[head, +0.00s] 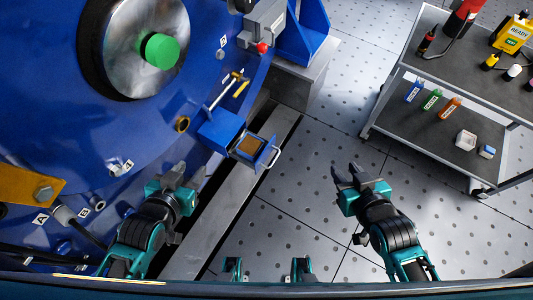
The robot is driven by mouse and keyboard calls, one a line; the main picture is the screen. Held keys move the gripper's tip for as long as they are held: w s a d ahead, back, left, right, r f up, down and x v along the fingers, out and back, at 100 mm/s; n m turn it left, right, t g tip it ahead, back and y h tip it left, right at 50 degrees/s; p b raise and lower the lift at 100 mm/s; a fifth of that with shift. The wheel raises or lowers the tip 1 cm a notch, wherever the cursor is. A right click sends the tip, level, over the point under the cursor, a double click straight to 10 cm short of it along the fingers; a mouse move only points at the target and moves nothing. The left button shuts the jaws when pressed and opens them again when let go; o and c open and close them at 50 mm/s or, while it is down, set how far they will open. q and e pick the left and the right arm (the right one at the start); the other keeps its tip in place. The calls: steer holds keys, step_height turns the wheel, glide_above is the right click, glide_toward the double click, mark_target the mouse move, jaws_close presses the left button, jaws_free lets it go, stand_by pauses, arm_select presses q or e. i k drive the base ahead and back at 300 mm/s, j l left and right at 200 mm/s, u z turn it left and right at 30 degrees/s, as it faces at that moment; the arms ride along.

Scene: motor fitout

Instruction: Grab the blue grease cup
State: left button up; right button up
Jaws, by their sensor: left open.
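A small blue cylinder with a pale label, which looks like the blue grease cup (414,91), lies on the lower shelf (400,122) of the cart at the right. A green one (431,99) and an orange one (450,108) lie beside it in a row. My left gripper (185,173) is open and empty, in front of the blue machine, far from the cup. My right gripper (346,172) is open and empty above the floor, left of the cart and below the cup in the picture.
The cart's upper shelf (465,60) overhangs the lower one and carries a yellow can (511,33) and bottles. A white container (465,140) and a small blue-and-white box (487,152) sit on the lower shelf. The big blue machine (60,120) fills the left. Floor between is clear.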

mark_target(250, 148)
steer(key=i+l+u, duration=0.15)
steer(key=u, duration=0.3)
steer(key=l+u, duration=0.3)
steer(key=u, duration=0.15)
steer(key=i+l+u, duration=0.1)
steer(key=l+u, duration=0.2)
steer(key=u, duration=0.15)
